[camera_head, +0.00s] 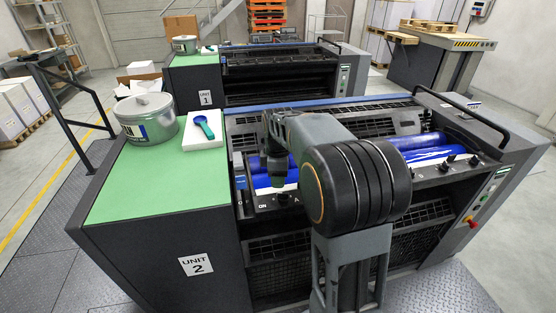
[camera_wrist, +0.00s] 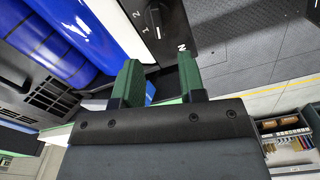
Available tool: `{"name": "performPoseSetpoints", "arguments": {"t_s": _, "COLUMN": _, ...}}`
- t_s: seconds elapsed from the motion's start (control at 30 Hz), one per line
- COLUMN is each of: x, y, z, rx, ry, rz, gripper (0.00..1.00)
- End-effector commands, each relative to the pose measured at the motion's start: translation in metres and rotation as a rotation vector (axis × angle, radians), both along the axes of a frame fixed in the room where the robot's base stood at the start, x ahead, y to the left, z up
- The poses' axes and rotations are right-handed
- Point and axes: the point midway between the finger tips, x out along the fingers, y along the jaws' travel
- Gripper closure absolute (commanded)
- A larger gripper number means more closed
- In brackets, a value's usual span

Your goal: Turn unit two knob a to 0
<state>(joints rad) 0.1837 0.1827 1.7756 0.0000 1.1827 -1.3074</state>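Unit 2 (camera_head: 155,245) is the near dark press with a green top and a "UNIT 2" label (camera_head: 196,265). A small dark knob (camera_head: 283,199) sits on its front rail, beside white lettering that looks like "ON". In the wrist view a dark knob (camera_wrist: 153,16) on a black panel has white digits such as 1 and 2 beside it. Its exact setting is too small to read. My gripper (camera_head: 277,182) points down just above the rail at the left knob. In the wrist view its green fingers (camera_wrist: 160,70) are apart, with the knob beyond their tips, not between them.
Blue rollers (camera_head: 420,142) lie behind the rail, and more knobs (camera_head: 446,167) sit to the right. A lidded tin (camera_head: 146,117) and a white pad with a teal scoop (camera_head: 203,127) stand on the green top. Unit 1 (camera_head: 205,97) stands behind.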

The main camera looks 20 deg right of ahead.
Motion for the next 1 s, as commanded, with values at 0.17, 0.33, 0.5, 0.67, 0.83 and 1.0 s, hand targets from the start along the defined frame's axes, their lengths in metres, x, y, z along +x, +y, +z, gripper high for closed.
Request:
{"name": "performPoseSetpoints", "arguments": {"t_s": 0.17, "x": 0.001, "y": 0.000, "z": 0.035, "rx": 0.000, "ry": -0.003, "rz": 0.000, "gripper": 0.63}}
{"name": "performPoseSetpoints", "arguments": {"t_s": 0.33, "x": 0.000, "y": 0.000, "z": 0.059, "rx": 0.000, "ry": -0.003, "rz": 0.000, "gripper": 0.63}}
{"name": "performPoseSetpoints", "arguments": {"t_s": 0.5, "x": 0.000, "y": 0.000, "z": 0.071, "rx": -0.001, "ry": -0.002, "rz": 0.000, "gripper": 0.63}}
{"name": "performPoseSetpoints", "arguments": {"t_s": 0.67, "x": 0.000, "y": 0.000, "z": 0.075, "rx": 0.000, "ry": -0.001, "rz": 0.000, "gripper": 0.63}}
{"name": "performPoseSetpoints", "arguments": {"t_s": 0.83, "x": 0.000, "y": 0.000, "z": 0.075, "rx": 0.000, "ry": 0.000, "rz": 0.000, "gripper": 0.63}}
{"name": "performPoseSetpoints", "arguments": {"t_s": 1.0, "x": 0.000, "y": 0.000, "z": 0.075, "rx": 0.000, "ry": 0.000, "rz": 0.000, "gripper": 0.63}}
